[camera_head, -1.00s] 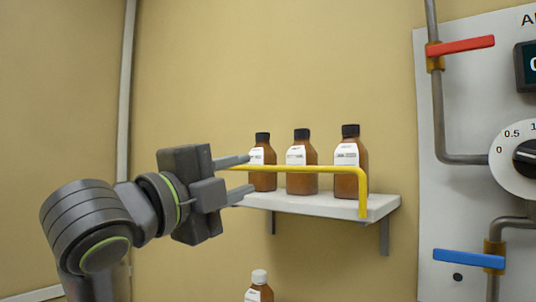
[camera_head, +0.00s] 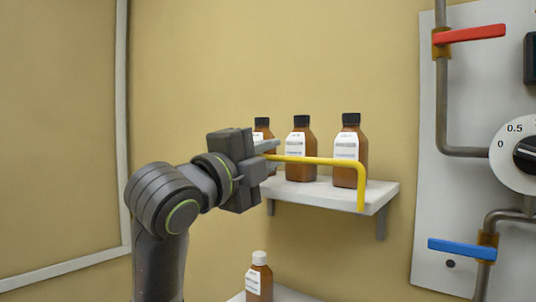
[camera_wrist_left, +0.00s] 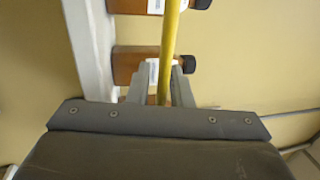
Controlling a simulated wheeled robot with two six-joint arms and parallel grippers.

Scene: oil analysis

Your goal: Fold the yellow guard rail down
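The yellow guard rail (camera_head: 318,161) stands raised along the front of a wall shelf, across the brown bottles. Its right end bends down to the shelf edge. My left gripper (camera_head: 268,152) is at the rail's left end, and its body hides that end. In the left wrist view, the rail (camera_wrist_left: 168,50) runs between the two fingers (camera_wrist_left: 162,88), with a gap showing on its left side. The fingers look open around the rail. My right gripper is in neither view.
Brown bottles (camera_head: 301,152) with black caps stand on the white shelf (camera_head: 378,195), close behind the rail. A white-capped bottle (camera_head: 259,279) stands lower down. A panel with a red lever (camera_head: 470,34), a blue lever (camera_head: 462,249) and pipes is at the right.

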